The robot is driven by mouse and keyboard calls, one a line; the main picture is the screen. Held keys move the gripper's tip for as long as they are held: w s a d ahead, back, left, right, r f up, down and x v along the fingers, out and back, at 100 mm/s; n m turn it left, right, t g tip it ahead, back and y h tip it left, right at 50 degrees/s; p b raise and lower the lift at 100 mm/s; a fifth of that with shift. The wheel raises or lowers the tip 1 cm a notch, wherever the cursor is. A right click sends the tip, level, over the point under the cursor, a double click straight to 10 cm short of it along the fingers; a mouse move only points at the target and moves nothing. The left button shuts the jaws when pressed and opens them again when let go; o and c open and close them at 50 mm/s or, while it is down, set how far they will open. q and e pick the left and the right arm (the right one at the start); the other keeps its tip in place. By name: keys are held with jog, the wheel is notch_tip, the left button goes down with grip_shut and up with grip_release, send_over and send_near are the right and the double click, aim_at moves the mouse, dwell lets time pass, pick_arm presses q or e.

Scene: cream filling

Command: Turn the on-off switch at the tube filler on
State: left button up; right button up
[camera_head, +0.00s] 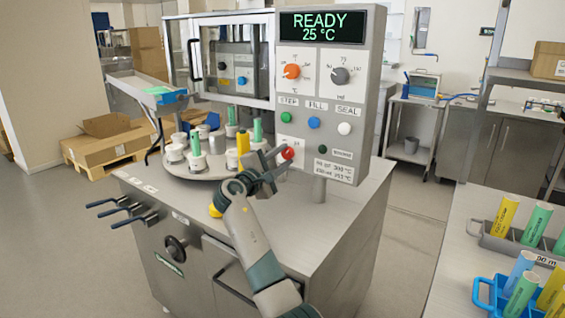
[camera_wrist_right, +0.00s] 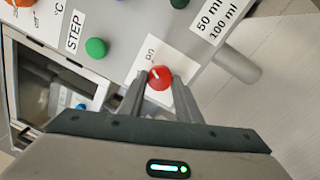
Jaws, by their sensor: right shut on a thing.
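The tube filler's control panel (camera_head: 325,100) faces me, with its display (camera_head: 321,26) lit and reading "READY 25 °C". The red on-off switch (camera_head: 288,154) is a round knob on a white plate at the panel's lower left. It also shows in the right wrist view (camera_wrist_right: 160,77), with a white mark near the small word "on". My right gripper (camera_head: 276,167) is shut on the red switch, one finger on either side of it (camera_wrist_right: 159,90). Its fingers hide part of the plate. My left gripper is not in view.
Green (camera_head: 286,118), blue (camera_head: 314,122) and white (camera_head: 344,128) buttons sit above the switch. A turntable (camera_head: 200,172) with several tube holders is left of my gripper. A rack of tubes (camera_head: 497,240) stands on the right table. The filler's front worktop is mostly clear.

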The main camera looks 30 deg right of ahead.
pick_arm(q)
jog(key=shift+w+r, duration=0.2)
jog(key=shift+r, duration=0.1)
pick_arm(e)
jog(key=o, duration=1.1)
jog(key=shift+c, duration=0.2)
jog(key=shift+a, duration=0.1)
jog(key=shift+s+a+f, duration=0.15)
jog(key=shift+s+a, duration=0.1)
jog(key=shift+a, duration=0.25)
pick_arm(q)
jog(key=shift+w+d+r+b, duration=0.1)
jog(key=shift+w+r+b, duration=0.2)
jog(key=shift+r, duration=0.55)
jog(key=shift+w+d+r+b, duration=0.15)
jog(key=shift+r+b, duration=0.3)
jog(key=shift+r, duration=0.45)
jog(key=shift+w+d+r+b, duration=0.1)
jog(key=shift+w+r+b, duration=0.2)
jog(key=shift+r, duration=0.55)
pick_arm(e)
jog(key=r+v, duration=0.1)
jog(key=v, duration=1.5)
jog(key=shift+f, duration=0.4)
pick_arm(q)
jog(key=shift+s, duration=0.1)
pick_arm(e)
jog(key=shift+a, duration=0.1)
